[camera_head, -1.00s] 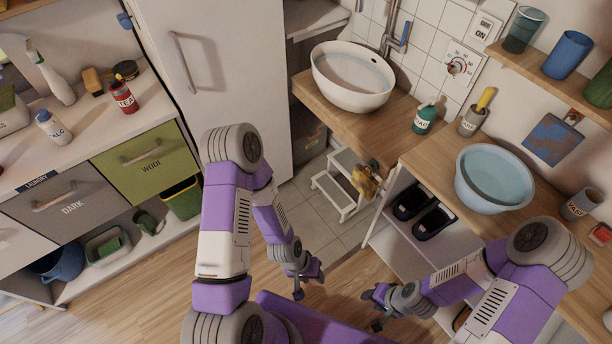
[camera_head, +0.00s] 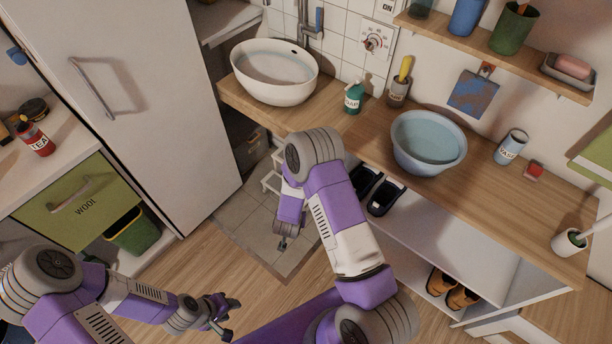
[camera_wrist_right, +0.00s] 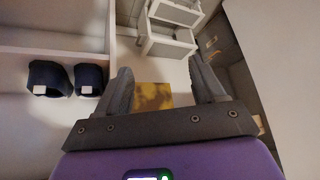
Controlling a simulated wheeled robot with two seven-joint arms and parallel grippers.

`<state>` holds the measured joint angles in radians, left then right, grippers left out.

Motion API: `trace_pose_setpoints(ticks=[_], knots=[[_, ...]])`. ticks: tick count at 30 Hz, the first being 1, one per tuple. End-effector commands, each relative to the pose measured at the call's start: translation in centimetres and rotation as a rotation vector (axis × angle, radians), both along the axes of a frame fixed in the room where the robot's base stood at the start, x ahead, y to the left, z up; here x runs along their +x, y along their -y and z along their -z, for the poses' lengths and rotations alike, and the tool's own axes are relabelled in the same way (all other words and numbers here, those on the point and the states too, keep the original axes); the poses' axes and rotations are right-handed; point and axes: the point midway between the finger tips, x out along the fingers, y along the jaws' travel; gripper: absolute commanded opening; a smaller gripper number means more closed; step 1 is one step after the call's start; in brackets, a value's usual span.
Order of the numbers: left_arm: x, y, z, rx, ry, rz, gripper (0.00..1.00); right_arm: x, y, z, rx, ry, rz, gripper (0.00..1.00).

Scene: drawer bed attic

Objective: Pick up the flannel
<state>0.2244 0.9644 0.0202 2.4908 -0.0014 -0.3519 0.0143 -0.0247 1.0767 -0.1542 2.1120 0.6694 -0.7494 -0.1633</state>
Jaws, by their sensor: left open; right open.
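A mustard-yellow patterned cloth, which looks like the flannel (camera_wrist_right: 152,96), shows between the fingers of my right gripper in the right wrist view. Its lower part is hidden by the gripper's dark bar. I cannot tell whether the fingers touch it. My right gripper (camera_wrist_right: 161,75) is open. In the head view my right gripper (camera_head: 283,243) hangs low in front of the counter, and its arm hides the cloth there. My left gripper (camera_head: 222,318) is open and empty over the wooden floor at the bottom. A blue and brown cloth (camera_head: 473,92) hangs from a wall hook.
A white step stool (camera_wrist_right: 168,45) stands beyond the right gripper. Dark slippers (camera_head: 385,197) sit on the shelf under the counter (camera_head: 480,190). A blue basin (camera_head: 428,145) and white sink (camera_head: 274,90) stand above.

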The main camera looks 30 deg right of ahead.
Motion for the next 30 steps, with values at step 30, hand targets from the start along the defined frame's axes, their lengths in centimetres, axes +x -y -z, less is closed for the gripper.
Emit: trace_pose_setpoints(ticks=[30], knots=[[0.0,0.0,4.4,0.000,0.000,-0.001,0.43,11.3,10.9,-8.8,-0.568,0.414,0.584,0.69]])
